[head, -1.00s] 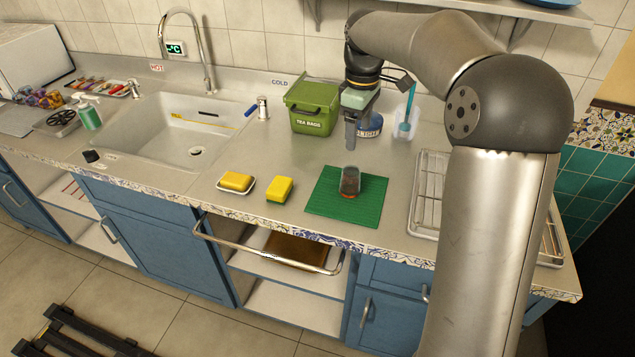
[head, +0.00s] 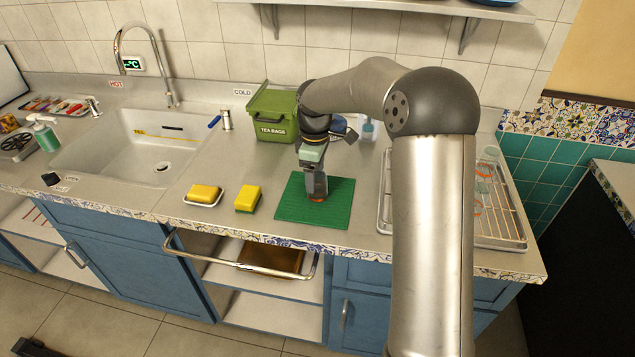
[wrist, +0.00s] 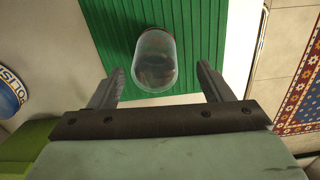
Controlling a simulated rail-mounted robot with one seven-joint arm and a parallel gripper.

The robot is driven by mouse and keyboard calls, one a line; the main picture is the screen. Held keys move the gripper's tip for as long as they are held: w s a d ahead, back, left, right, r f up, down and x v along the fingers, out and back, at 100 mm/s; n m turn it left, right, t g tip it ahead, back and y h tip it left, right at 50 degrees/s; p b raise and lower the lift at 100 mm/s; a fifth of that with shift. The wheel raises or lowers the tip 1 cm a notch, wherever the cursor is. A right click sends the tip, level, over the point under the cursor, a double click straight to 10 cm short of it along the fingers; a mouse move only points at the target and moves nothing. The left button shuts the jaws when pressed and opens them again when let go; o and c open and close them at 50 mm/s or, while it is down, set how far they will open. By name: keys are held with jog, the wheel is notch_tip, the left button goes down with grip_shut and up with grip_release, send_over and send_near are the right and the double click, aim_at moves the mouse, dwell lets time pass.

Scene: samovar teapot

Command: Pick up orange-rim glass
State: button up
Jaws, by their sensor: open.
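The glass (wrist: 154,60) is clear and stands on the green ribbed mat (wrist: 208,25). In the head view, an orange band (head: 317,199) shows at its base against the mat, and my gripper (head: 316,186) hides most of the rest. In the wrist view, my gripper (wrist: 160,72) is open, with one finger on each side of the glass. The near end of the glass lies in the gap between the fingertips in the picture. I see no contact, and I cannot tell the exact depth between fingers and glass.
A yellow-green sponge (head: 247,199) and a yellow sponge on a dish (head: 204,195) lie left of the mat. A wire dish rack (head: 505,215) with glassware stands right. The green tea bags box (head: 271,117) is behind. The counter's front edge is close to the mat.

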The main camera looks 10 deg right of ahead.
aim_at(318, 175)
jog(key=shift+w+d+f+p, duration=0.1)
jog(key=shift+d+f+p, duration=0.1)
jog(key=shift+f, duration=1)
jog(key=shift+d+f+p, duration=0.1)
jog(key=shift+d+f, duration=0.05)
jog(key=shift+f, duration=1)
jog(key=c, duration=1.1)
jog(key=shift+r, duration=0.1)
